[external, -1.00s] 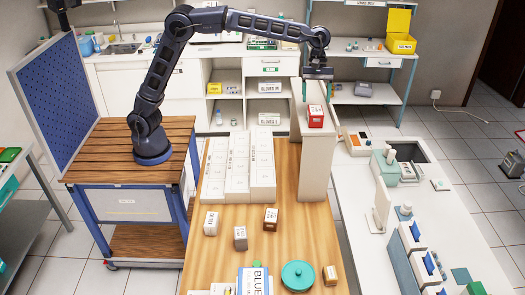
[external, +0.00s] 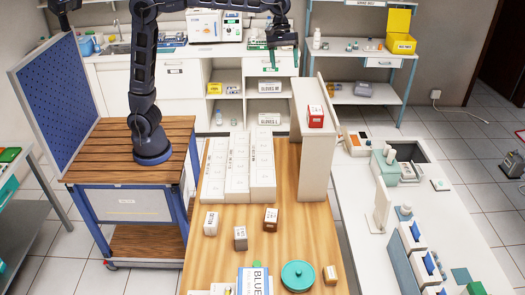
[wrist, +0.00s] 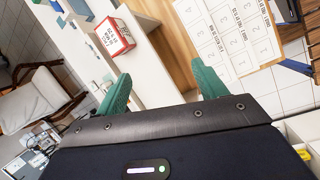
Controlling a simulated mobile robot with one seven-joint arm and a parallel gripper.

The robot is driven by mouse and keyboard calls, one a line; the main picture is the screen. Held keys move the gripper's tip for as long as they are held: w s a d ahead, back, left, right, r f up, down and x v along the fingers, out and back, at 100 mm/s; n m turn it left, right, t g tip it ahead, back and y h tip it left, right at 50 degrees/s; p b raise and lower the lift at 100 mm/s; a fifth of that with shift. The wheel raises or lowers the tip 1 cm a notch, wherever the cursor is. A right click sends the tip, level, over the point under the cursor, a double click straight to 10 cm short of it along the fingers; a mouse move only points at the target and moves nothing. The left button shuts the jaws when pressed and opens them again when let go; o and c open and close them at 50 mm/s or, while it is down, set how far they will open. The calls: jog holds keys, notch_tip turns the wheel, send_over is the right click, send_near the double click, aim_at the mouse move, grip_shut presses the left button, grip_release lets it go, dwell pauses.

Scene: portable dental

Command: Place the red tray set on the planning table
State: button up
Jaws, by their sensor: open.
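The red tray set (external: 315,116) is a small red box with a white label. It stands on top of a tall white partition at the right side of the wooden planning table (external: 290,250). It also shows in the wrist view (wrist: 115,37), at the upper left beyond my left fingertip. My gripper (external: 283,58) is up behind the far end of the table, left of and apart from the box. Its green fingers (wrist: 158,88) are spread open with nothing between them.
Several small boxes (external: 240,238) and a teal round container (external: 298,275) lie nearer the front. Bare wood lies between them. A white counter (external: 420,200) with equipment runs along the right.

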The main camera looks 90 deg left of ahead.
jog(key=s+a+m+t, duration=0.1)
jog(key=s+a+m, duration=0.35)
jog(key=s, duration=0.75)
jog(key=s+a+f+m+y, duration=0.1)
jog(key=s+a+f+m, duration=0.1)
jog(key=s+f, duration=0.3)
jog(key=s+a+f+m+t+y, duration=0.1)
jog(key=s+a+f+m, duration=0.2)
jog(key=s, duration=1)
jog(key=s+a+f+m+t+y, duration=0.1)
jog(key=s+a+f+m, duration=0.2)
jog(key=s+f, duration=0.4)
jog(key=s+m, duration=0.1)
jog(key=s, duration=0.2)
jog(key=shift+f+y, duration=0.35)
jog(key=shift+y, duration=0.05)
